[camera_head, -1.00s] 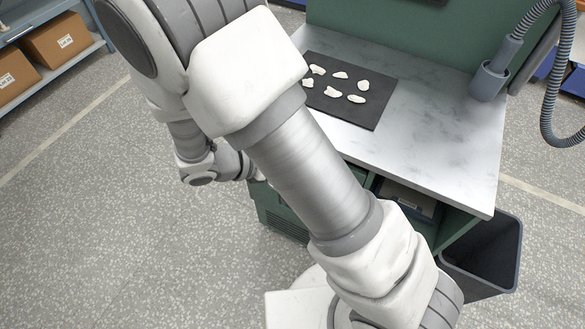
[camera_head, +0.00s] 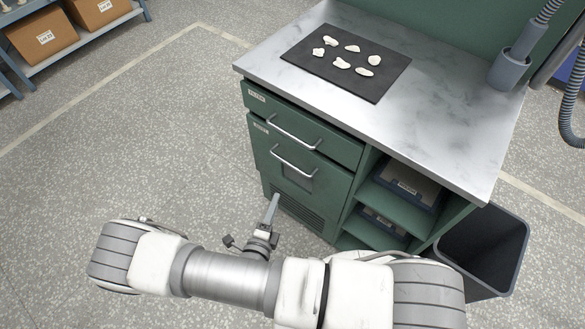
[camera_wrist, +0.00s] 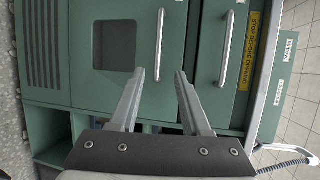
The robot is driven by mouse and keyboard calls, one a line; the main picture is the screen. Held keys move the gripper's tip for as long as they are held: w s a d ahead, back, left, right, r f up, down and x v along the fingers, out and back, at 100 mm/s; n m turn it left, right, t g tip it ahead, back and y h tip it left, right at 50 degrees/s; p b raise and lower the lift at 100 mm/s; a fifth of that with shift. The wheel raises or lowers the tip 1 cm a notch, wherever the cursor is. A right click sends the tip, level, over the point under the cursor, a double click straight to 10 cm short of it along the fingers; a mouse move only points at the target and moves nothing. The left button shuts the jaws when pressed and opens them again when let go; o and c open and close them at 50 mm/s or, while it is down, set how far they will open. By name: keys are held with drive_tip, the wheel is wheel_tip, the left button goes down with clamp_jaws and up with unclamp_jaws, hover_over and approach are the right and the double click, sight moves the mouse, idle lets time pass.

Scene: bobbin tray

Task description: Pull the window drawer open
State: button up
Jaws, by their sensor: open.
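The window drawer (camera_head: 318,187) is the lower green front of the cabinet, with a dark window (camera_head: 298,176) and a silver bar handle (camera_head: 294,161). It looks closed. In the wrist view its window (camera_wrist: 114,46) is at left, and its handle (camera_wrist: 160,40) stands upright in the picture. My gripper (camera_head: 275,197) is open and empty, in front of the cabinet and below this handle in the head view. In the wrist view my gripper (camera_wrist: 160,74) has a finger on either side of the handle's line, seemingly still apart from it.
The upper drawer (camera_head: 345,150) has a similar handle (camera_head: 293,132) and looks closed. A black mat (camera_head: 375,88) with several white pieces lies on the marble top (camera_head: 440,115). Open shelves (camera_head: 385,200) and a dark bin (camera_head: 485,250) are at right.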

sight(289, 163)
drive_tip(key=b+x, duration=0.2)
drive_tip(key=x, duration=1.5)
drive_tip(key=shift+w+a+f, duration=0.1)
drive_tip(key=shift+w+f, duration=0.1)
drive_tip(key=shift+f, duration=0.05)
drive_tip(key=shift+c, duration=0.2)
clamp_jaws()
idle(0.5)
